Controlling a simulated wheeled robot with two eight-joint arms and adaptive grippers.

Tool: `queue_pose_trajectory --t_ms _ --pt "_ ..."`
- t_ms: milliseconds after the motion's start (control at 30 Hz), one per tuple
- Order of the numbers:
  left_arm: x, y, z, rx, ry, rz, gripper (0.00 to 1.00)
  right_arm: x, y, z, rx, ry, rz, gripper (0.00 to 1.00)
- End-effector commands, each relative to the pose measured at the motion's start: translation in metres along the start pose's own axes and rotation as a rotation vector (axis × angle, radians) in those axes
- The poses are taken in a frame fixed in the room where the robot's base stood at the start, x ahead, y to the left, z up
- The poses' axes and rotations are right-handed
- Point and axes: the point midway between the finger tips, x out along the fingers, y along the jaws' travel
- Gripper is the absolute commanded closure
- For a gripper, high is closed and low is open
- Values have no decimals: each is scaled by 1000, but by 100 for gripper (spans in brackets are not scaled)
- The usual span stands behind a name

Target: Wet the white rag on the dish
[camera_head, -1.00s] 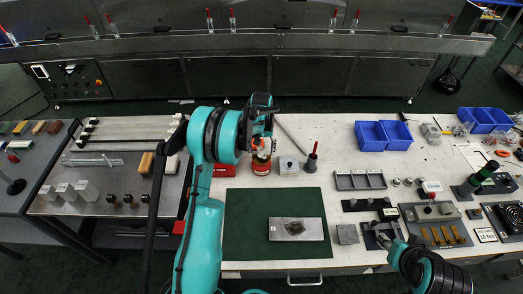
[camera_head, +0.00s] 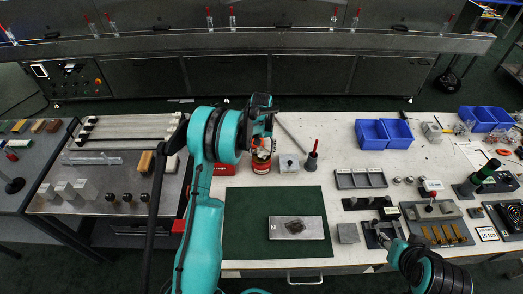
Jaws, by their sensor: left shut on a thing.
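My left gripper (camera_head: 262,136) is at the back of the white table, directly over a can with a red and white label (camera_head: 261,164). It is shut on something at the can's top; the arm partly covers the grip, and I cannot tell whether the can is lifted. A small whitish square piece with a grey round spot (camera_head: 289,163) lies just right of the can; I cannot tell whether it is the dish with the rag. My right gripper (camera_head: 383,239) is low at the front right, over a dark fixture; its fingers are too small to read.
A metal plate with a dark brown patch (camera_head: 296,228) lies on the green mat (camera_head: 255,205). A red-topped black holder (camera_head: 311,160) stands right of the square piece. A grey divided tray (camera_head: 361,179) and blue bins (camera_head: 384,134) are farther right.

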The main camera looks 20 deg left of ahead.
Motion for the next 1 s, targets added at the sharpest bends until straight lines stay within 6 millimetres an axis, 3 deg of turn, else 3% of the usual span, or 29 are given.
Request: queue_pose_trajectory --t_ms 1000 --pt "9 0 0 0 0 0 57 6 0 4 0 0 0 60"
